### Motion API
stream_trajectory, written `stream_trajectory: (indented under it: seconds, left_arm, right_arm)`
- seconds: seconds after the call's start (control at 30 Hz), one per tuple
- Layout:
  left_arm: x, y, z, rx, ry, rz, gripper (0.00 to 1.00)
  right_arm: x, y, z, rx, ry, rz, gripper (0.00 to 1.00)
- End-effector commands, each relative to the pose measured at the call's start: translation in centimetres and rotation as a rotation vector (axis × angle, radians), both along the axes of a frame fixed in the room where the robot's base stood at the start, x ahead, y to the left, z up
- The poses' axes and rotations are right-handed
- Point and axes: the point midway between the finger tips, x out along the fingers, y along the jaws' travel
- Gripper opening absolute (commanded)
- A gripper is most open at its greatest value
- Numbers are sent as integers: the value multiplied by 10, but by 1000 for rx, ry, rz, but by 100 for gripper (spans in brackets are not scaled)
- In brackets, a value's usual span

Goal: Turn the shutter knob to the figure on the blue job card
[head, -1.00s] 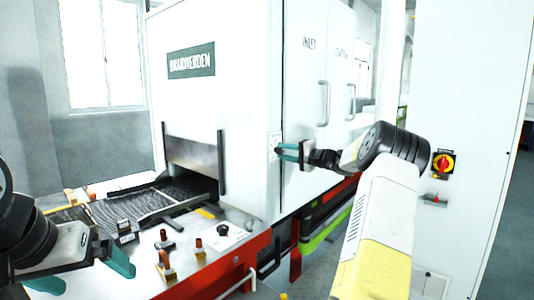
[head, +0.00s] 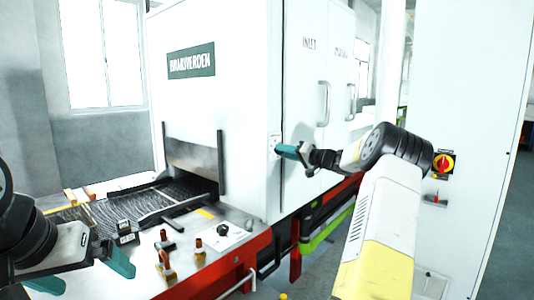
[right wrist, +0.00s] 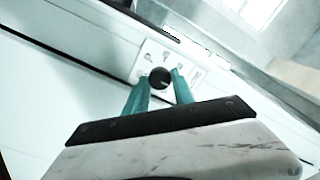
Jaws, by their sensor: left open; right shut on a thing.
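The shutter knob (right wrist: 159,77) is a small round black knob on a pale plate (right wrist: 146,58) with small dark markings too blurred to read. My right gripper (right wrist: 161,80) has its teal fingers on either side of the knob and is shut on it. In the head view this gripper (head: 281,150) is at the plate (head: 274,141) on the white machine's side, and its fingers hide the knob. My left gripper (head: 90,281) is open and empty at the lower left. I cannot make out a blue job card in either view.
The white machine (head: 240,110) has door handles (head: 323,103) right of the plate. A dark mesh belt (head: 110,213) enters its opening at left. Orange-topped posts (head: 166,262) and a dial plate (head: 224,236) stand on the front ledge. A red-yellow switch (head: 443,164) is on the right cabinet.

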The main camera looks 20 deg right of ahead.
Motion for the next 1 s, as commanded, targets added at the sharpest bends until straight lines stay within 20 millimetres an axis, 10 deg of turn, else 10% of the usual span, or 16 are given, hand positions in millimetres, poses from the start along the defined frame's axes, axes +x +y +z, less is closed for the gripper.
stream_trajectory:
  seconds: [0.4,0.43,0.53,1.0]
  left_arm:
    - [0,0,0,0,0,0,100]
    - [0,0,0,0,0,0,100]
    - [0,0,0,0,0,0,100]
    - [0,0,0,0,0,0,100]
  right_arm:
    - [0,0,-3,-6,2,1,0]
    - [0,0,-3,-6,2,1,36]
    - [0,0,-3,-5,1,1,52]
    - [-16,-10,-1,-6,-1,-2,52]
